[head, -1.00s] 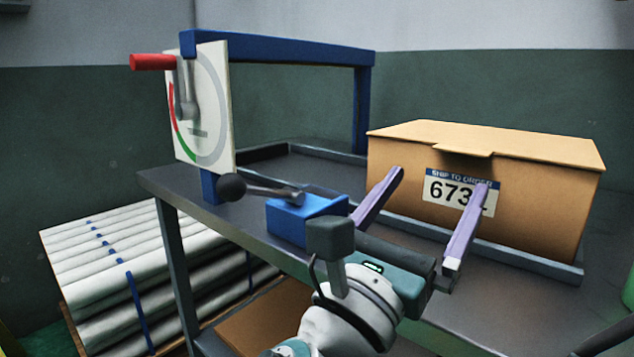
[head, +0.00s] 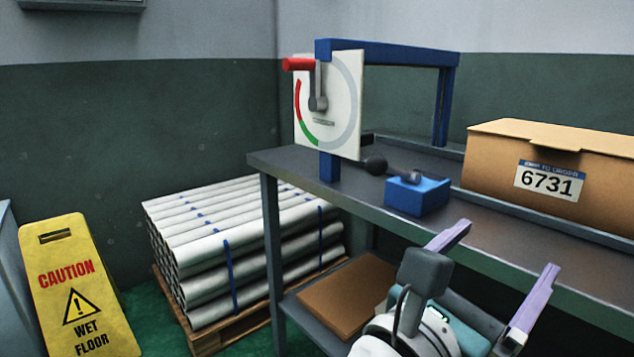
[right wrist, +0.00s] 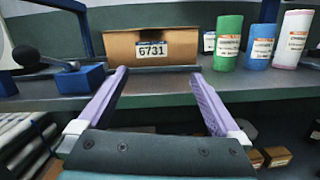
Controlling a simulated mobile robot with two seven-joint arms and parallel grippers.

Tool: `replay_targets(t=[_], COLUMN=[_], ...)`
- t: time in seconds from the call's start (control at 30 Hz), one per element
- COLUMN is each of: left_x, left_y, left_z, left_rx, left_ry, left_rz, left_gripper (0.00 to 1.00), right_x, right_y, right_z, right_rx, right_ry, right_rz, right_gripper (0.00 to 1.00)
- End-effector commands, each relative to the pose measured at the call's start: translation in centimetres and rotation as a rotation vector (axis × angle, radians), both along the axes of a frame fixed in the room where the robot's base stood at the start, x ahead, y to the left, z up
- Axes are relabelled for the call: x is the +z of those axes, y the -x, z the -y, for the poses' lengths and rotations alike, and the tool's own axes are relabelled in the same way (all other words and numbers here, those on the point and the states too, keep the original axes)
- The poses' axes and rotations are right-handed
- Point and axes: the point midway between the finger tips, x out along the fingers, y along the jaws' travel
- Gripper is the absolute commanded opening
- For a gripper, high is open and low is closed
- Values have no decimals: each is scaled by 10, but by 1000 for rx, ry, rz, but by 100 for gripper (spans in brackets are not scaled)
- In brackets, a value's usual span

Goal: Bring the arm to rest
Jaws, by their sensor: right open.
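My right gripper (head: 495,258) is in the lower right of the head view, in front of the shelf's front edge. Its two purple fingers are wide apart, with nothing between them. In the right wrist view the open fingers (right wrist: 158,95) point toward the shelf, with the cardboard box (right wrist: 150,48) marked 6731 beyond them. My left gripper does not show.
The metal shelf (head: 270,162) bears the cardboard box (head: 488,160), a blue block with a black-knobbed lever (head: 417,196) and a dial with red handle (head: 345,105). Wrapped tubes (head: 240,245) lie on a pallet. A yellow caution sign (head: 75,290) stands left. Colored rolls (right wrist: 260,45) stand on the shelf.

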Motion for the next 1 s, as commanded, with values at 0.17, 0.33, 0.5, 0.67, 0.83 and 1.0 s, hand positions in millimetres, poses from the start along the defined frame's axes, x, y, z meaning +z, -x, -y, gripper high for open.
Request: replay_targets(t=[0.17, 0.33, 0.5, 0.67, 0.83, 1.0], left_x=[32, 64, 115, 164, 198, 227], left_y=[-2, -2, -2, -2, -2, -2], left_z=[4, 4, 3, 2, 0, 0], left_rx=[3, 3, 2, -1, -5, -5], left_ry=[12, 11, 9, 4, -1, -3], left_rz=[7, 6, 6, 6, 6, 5], left_gripper=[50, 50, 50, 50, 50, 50], right_x=[-26, -50, -50, -11, 44, 105], right_y=[31, 73, 138, 192, 219, 236], right_z=[-2, -10, -24, -27, -15, 1], right_rx=[-40, -144, -394, -713, -939, -1066], right_ry=[-305, -665, -1162, -1602, -1871, -2036], right_rz=[-57, -86, -36, 160, 403, 616], right_gripper=[100, 100, 100, 100, 100, 100])
